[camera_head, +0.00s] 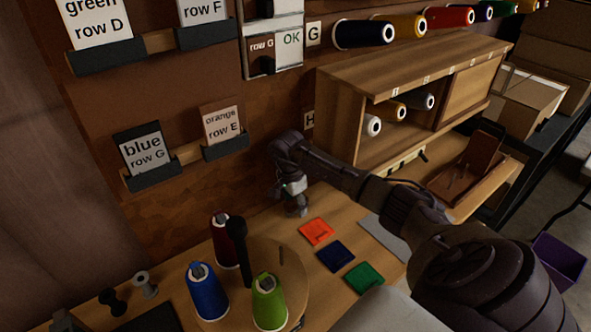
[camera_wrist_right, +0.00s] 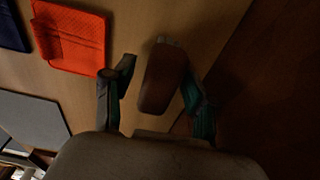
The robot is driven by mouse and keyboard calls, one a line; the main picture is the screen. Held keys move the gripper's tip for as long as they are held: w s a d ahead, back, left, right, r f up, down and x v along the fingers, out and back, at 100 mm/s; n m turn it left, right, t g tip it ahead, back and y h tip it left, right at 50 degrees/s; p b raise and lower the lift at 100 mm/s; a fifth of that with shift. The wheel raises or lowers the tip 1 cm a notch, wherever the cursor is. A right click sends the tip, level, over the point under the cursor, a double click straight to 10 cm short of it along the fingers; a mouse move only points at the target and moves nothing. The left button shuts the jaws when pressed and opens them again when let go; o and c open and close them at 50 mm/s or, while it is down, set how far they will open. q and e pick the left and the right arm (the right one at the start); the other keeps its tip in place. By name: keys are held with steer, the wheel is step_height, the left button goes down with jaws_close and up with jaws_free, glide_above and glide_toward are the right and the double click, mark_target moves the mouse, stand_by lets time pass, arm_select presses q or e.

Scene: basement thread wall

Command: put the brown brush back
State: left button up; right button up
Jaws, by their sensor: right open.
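The brown brush (camera_wrist_right: 163,82) shows in the right wrist view as a rounded brown block with a small greyish end. It lies between the two spread fingers of my right gripper (camera_wrist_right: 155,88), with a gap visible on the left side. On the right side the finger is close to it, and I cannot tell whether they touch. In the head view my right gripper (camera_head: 297,205) points down at the wooden table, near the back wall. The brush cannot be made out there. My left gripper is not in view.
Orange (camera_head: 316,232), blue (camera_head: 335,255) and green (camera_head: 363,277) squares lie close by. A round turntable (camera_head: 290,262) carries red, blue and green spools around a black post (camera_head: 238,245). A wooden cabinet (camera_head: 345,110) with spools stands behind my arm. Label cards hang on the wall.

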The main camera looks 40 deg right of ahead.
mark_target(292, 203)
step_height(292, 203, up, 12)
steer(key=a+b, duration=0.1)
steer(key=shift+a, duration=0.25)
stand_by(0.6)
